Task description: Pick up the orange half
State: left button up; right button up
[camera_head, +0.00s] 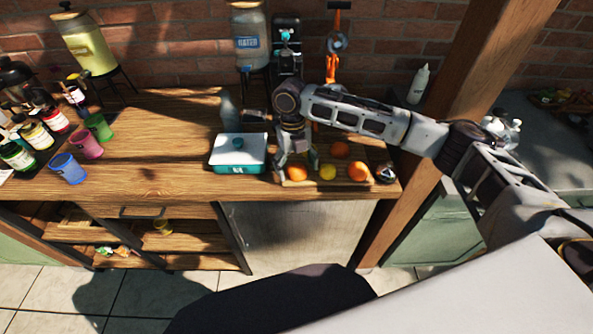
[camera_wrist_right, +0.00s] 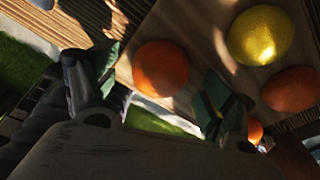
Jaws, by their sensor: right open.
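Several orange-coloured fruits lie on a wooden board (camera_head: 313,181) at the table's right end. The left one (camera_head: 296,173) is at my right gripper (camera_head: 298,160), which points down and is open. In the right wrist view this orange fruit (camera_wrist_right: 160,68) shows between the two spread fingers, with nothing gripped. Other orange fruits are at the front right (camera_head: 358,171) and farther back (camera_head: 340,150). I cannot tell which is a cut half; the visible sides look rounded. My left gripper is not in view.
A yellow lemon (camera_head: 328,172) lies just right of the left orange fruit. A white and teal box (camera_head: 238,153) stands close left of the board. A dark round object (camera_head: 385,173) is at the board's right end. Cups and bottles stand far left.

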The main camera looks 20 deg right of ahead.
aim_at(296, 166)
jog(key=c, duration=1.2)
jog(key=shift+o, duration=0.2)
jog(key=shift+r, duration=0.8)
notch_tip(296, 166, up, 7)
jog(key=shift+f, duration=0.1)
jog(key=shift+r, duration=0.75)
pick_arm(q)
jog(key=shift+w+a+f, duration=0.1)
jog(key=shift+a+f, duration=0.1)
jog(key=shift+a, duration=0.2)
